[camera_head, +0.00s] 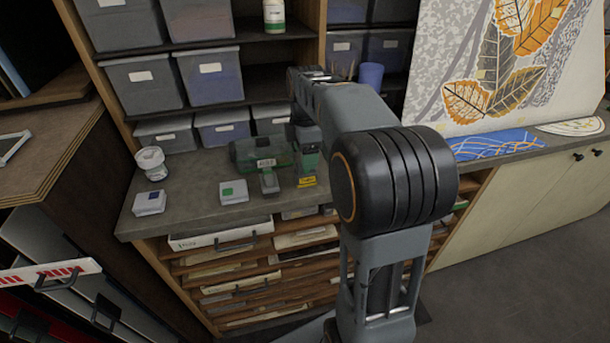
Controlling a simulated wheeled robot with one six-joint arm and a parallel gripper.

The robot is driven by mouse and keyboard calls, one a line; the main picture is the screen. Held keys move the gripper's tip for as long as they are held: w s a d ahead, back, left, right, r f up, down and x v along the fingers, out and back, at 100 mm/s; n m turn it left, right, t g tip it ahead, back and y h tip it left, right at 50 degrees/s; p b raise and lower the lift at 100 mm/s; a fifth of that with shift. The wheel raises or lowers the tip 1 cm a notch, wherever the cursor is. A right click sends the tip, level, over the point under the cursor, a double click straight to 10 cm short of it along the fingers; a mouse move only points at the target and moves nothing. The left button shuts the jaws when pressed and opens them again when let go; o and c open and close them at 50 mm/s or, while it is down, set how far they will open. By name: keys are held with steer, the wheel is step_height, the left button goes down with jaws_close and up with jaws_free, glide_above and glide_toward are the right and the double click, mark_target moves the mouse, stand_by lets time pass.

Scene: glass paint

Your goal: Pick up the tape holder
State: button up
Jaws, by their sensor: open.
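I cannot tell for sure which item is the tape holder. A small dark-green and black item with a yellow label (307,181) stands near the front edge of the grey counter (190,187) and may be it. My gripper (308,147) is open and points down at or just above this item. Its fingers are small and hard to make out, and I see no clear grip. A small grey item (269,183) stands just left of it. A translucent green case with a white label (253,153) lies behind these and is partly covered.
Two small white boxes (149,203) (233,192) and a white cup-like container (151,163) stand on the left counter. Grey bins (142,84) fill the shelves behind. A blue cup (370,75) and a leaf-patterned panel (490,60) are to the right. My arm hides the middle.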

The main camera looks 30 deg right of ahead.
mark_target(305, 173)
steer(key=shift+f, duration=3.6)
steer(key=c, duration=1.1)
